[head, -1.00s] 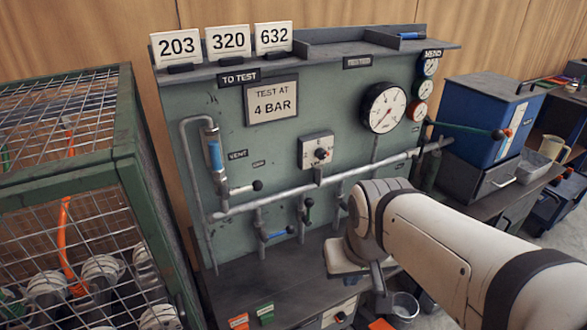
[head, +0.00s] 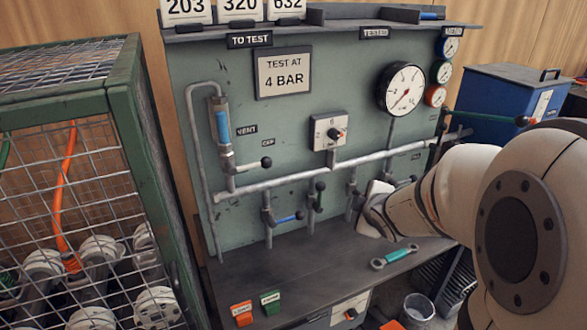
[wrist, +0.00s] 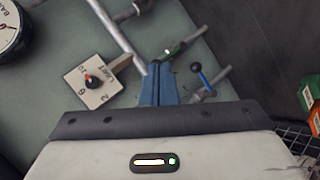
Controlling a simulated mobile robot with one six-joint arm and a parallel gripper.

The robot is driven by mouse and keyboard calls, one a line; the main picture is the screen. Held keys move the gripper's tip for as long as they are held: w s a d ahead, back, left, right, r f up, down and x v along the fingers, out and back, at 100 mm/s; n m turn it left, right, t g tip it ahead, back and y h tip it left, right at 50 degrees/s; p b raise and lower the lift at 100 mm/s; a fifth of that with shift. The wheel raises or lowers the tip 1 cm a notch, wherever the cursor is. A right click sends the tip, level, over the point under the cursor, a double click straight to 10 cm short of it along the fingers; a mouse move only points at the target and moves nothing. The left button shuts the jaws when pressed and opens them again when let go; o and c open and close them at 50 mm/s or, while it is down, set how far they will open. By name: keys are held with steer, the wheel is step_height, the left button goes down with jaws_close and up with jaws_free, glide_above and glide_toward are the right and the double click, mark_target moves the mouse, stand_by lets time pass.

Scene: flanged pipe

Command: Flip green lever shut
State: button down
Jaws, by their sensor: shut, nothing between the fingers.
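The green lever (head: 318,196) is on a short vertical branch under the main pipe, with its dark handle standing roughly upright along the branch. It also shows in the wrist view (wrist: 174,49), just beyond my fingertips and slightly right. My gripper (wrist: 157,68) is shut and empty, its blue fingers pressed together. In the head view my white gripper body is right of the green lever, close to the panel, and its fingertips are hard to make out. A gap or contact between fingers and lever cannot be told.
A blue lever (head: 288,217) sits just left of the green one. A teal-handled wrench (head: 394,257) lies on the bench (head: 330,265) below. The limit knob box (head: 329,131) and gauge (head: 402,88) are above. A wire cage (head: 75,180) stands left.

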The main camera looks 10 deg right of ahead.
mark_target(319, 197)
steer(key=w+a+f+n+t+y+b, duration=0.1)
steer(key=w+a+f+n+y+b, duration=0.1)
steer(key=f+n+y, duration=0.3)
steer(key=w+a+f+n+t+y+b, duration=0.2)
steer(key=f+n+y+b, duration=0.2)
steer(key=n, duration=0.6)
steer(key=shift+f+t+y+b, duration=0.3)
steer(key=shift+f+y+b, duration=0.15)
steer(key=shift+b, duration=0.35)
steer(key=shift+w, duration=0.1)
steer(key=w+a, duration=0.2)
steer(key=w, duration=0.9)
steer(key=shift+w+a+r, duration=0.15)
steer(key=shift+a, duration=0.1)
